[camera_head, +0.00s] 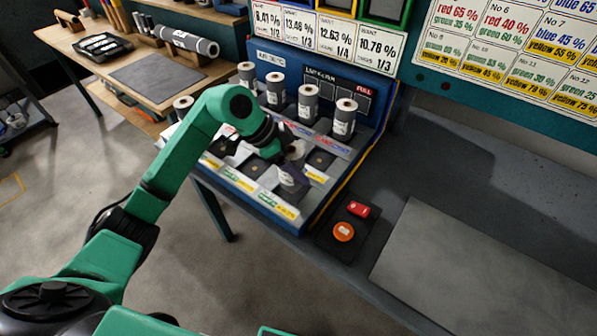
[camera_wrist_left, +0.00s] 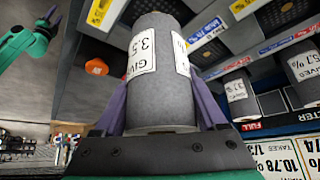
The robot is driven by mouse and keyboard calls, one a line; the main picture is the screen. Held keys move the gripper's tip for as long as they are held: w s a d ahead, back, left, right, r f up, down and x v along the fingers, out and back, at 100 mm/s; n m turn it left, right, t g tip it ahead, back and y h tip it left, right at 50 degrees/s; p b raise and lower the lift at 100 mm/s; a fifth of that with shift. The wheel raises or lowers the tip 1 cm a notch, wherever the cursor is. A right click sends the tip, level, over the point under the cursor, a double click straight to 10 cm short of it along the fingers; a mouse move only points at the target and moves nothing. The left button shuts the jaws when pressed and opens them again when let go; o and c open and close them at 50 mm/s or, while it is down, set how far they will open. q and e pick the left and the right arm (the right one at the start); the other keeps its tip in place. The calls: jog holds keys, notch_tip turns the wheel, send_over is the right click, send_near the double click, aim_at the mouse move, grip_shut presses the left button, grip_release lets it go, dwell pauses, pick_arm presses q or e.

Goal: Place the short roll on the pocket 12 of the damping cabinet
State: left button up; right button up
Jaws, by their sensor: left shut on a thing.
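My left gripper (camera_head: 293,168) is shut on a short grey roll (camera_wrist_left: 158,70) with white labels reading "GIVES 3.5". Its purple fingers clasp the roll from both sides. In the head view the roll (camera_head: 293,182) is partly hidden by the gripper and sits at or just above the front pockets of the blue damping cabinet (camera_head: 345,205); I cannot tell if it touches. The pocket numbers are too small to read, so pocket 12 cannot be picked out. In the left wrist view, a green arm with a dark end, likely my right gripper (camera_wrist_left: 48,22), shows small at upper left.
Several grey rolls (camera_head: 309,103) stand upright in the cabinet's back row. A dark pad with a red button and an orange button (camera_head: 343,232) lies to the cabinet's right. A bare grey plate (camera_head: 490,270) lies farther right. A wooden bench (camera_head: 120,70) stands at left.

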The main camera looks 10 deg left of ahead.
pick_arm(q)
notch_tip(320, 180, down, 3)
jog(key=shift+f, duration=0.1)
jog(key=o, duration=1.3)
jog(key=shift+f, duration=0.1)
jog(key=shift+o, duration=1.1)
jog(key=shift+r, duration=0.2)
jog(key=b+v, duration=0.1)
jog(key=v, duration=1.1)
